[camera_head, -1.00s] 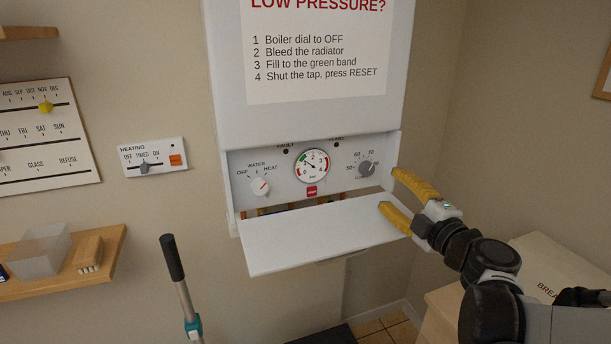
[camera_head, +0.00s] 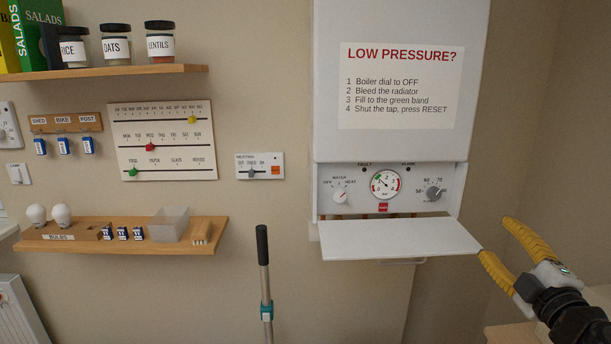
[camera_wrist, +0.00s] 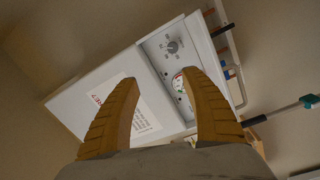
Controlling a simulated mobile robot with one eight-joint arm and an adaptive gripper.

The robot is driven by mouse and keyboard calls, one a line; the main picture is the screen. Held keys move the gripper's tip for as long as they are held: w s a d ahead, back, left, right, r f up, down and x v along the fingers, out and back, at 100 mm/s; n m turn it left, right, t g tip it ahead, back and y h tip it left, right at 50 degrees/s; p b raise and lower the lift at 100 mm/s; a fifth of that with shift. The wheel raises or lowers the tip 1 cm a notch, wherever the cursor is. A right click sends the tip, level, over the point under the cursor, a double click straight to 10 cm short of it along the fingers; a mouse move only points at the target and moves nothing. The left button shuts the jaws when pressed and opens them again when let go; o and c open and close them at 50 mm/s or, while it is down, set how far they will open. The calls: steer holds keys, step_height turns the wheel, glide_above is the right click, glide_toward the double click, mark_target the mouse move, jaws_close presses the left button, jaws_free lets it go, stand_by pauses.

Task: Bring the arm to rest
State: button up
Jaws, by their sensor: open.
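My gripper (camera_head: 494,240) is open, with two yellow fingers apart and nothing between them. In the head view it is at the lower right, just right of the boiler's lowered white flap (camera_head: 400,239). In the wrist view my gripper (camera_wrist: 158,84) points toward the white boiler (camera_wrist: 95,92), which lies tilted across that picture. The boiler (camera_head: 395,80) hangs on the wall with its control panel exposed. The panel has a water dial (camera_head: 340,196), a pressure gauge (camera_head: 385,185) and a temperature knob (camera_head: 434,193).
A heating switch (camera_head: 260,166) is left of the boiler. A pale surface stands at the lower right.

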steer(key=s+a+f+m+g, duration=1.1)
steer(key=s+a+f+m, duration=0.3)
steer(key=a, duration=0.4)
steer(key=shift+s+a+f+g, duration=0.3)
steer(key=shift+s+a+f, duration=0.1)
steer(key=shift+f, duration=0.5)
steer(key=shift+w, duration=0.1)
steer(key=shift+c, duration=0.5)
